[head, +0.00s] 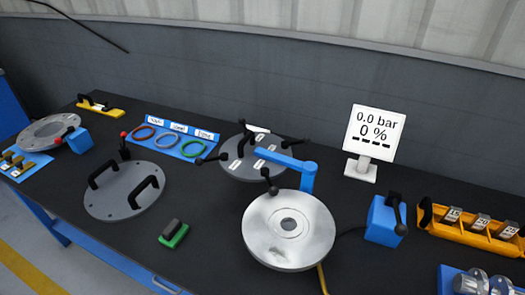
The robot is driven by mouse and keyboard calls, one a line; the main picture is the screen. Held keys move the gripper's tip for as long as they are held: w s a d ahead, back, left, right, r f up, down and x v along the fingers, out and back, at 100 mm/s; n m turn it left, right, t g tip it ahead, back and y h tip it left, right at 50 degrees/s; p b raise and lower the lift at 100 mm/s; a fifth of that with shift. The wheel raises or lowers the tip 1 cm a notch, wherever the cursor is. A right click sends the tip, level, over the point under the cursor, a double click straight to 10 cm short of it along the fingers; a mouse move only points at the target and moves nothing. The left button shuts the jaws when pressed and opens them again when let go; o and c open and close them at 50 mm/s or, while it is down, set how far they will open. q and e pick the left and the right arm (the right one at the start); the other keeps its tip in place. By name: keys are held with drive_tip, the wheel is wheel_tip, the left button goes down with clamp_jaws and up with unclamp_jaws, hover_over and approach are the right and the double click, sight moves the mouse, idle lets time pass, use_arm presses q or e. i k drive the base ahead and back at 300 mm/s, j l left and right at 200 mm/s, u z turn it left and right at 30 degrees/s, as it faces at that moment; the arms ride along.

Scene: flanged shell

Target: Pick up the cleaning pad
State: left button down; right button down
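A small green block with a dark top (173,233), which looks like the cleaning pad, lies on the black bench top near its front edge. It sits in front of the grey round cover plate (125,190) with two black handles, and to the left of the shiny metal flanged disc (262,235). Nothing touches the pad. Neither of my grippers shows in the head view.
A blue tray (172,146) holds three coloured rings. Behind the disc are a grey plate with black levers (243,165) and a blue bracket (308,179). A display (375,134) reads 0.0 bar, 0 %. A yellow rack (470,238) stands right. Bench around the pad is clear.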

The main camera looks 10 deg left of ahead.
sight(176, 231)
drive_tip(key=j+u, duration=0.15)
drive_tip(key=u, duration=0.95)
